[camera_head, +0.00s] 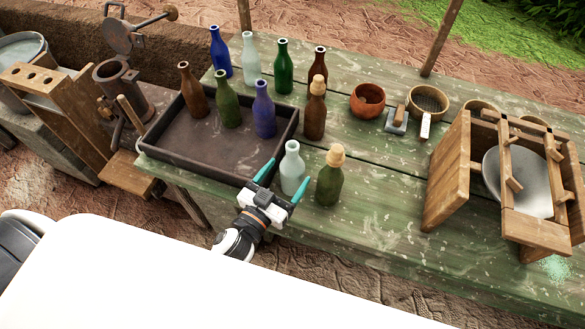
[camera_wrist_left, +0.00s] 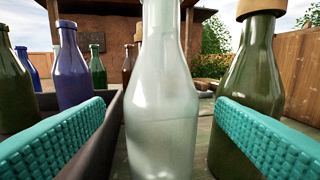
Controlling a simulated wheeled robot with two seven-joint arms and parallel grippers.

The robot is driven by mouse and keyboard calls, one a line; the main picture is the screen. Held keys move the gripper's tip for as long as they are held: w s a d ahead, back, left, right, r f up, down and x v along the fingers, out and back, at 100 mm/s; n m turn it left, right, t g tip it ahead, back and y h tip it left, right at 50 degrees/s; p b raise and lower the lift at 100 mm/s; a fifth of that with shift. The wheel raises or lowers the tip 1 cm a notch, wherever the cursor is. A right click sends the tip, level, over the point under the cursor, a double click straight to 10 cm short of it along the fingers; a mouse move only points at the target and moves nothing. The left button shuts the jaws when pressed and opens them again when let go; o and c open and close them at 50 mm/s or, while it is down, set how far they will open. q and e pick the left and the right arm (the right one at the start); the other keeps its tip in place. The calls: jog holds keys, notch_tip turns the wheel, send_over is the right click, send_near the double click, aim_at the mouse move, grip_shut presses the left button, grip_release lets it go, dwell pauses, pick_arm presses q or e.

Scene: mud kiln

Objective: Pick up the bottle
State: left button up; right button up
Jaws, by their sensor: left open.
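A pale, clear glass bottle (camera_head: 292,168) stands upright on the green table, just right of the dark tray. My left gripper (camera_head: 282,184) is open at the table's front edge, its teal fingers pointing toward this bottle. In the left wrist view the clear bottle (camera_wrist_left: 160,100) fills the middle, between the two teal fingers (camera_wrist_left: 160,135). I cannot tell whether either finger touches it. A green bottle with a cork (camera_head: 329,178) stands close to its right and shows behind the right finger in the wrist view (camera_wrist_left: 243,80). My right gripper is not in view.
The dark tray (camera_head: 172,165) holds a brown, a green and a blue bottle (camera_head: 264,110). Several more bottles stand behind it, and a corked brown bottle (camera_head: 314,112) at its right. Bowls (camera_head: 367,99) and a wooden frame (camera_head: 450,176) are farther right. The table's front middle is clear.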

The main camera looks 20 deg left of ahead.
pick_arm(q)
jog(key=x, duration=0.3)
jog(key=p+x, duration=0.1)
jog(key=x, duration=0.1)
jog(key=shift+w+d+f, duration=0.1)
jog(key=shift+w+f, duration=0.1)
jog(key=shift+f, duration=0.05)
jog(key=c, duration=1.2)
